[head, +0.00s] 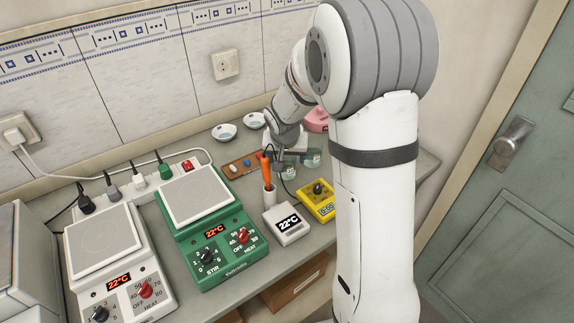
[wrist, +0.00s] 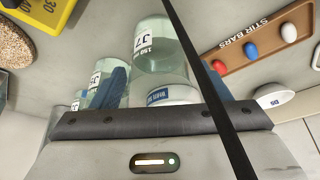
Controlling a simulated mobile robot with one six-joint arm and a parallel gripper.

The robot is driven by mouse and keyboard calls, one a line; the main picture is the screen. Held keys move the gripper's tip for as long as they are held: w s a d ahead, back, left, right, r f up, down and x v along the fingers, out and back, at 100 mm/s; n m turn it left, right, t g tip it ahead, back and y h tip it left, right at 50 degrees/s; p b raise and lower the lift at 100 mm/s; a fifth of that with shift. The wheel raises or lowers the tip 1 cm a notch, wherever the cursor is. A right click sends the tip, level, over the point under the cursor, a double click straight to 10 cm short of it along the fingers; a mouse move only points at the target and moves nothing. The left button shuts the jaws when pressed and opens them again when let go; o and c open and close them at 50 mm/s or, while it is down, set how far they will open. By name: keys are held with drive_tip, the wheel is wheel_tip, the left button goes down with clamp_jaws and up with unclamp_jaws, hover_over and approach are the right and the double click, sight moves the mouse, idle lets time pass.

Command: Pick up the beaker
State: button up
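In the wrist view a clear glass beaker (wrist: 165,58) with a white label stands between the two blue finger pads of my gripper (wrist: 166,82). Gaps show on both sides of it, so the fingers look open. I cannot tell how far they reach around it. A second labelled glass vessel (wrist: 98,82) stands to the left, partly behind the left finger. In the head view my gripper (head: 288,140) is low over the back of the bench, with a glass vessel (head: 312,160) just to its right. My arm hides part of this area.
A black strip (wrist: 215,85) crosses the wrist view close to the right finger. A brown stir bar tray (wrist: 262,52) lies beyond it. In the head view an orange probe (head: 265,170), a white display (head: 288,223) and a yellow device (head: 317,201) stand in front.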

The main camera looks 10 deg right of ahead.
drive_tip(key=c, duration=0.9)
drive_tip(key=shift+r, duration=0.2)
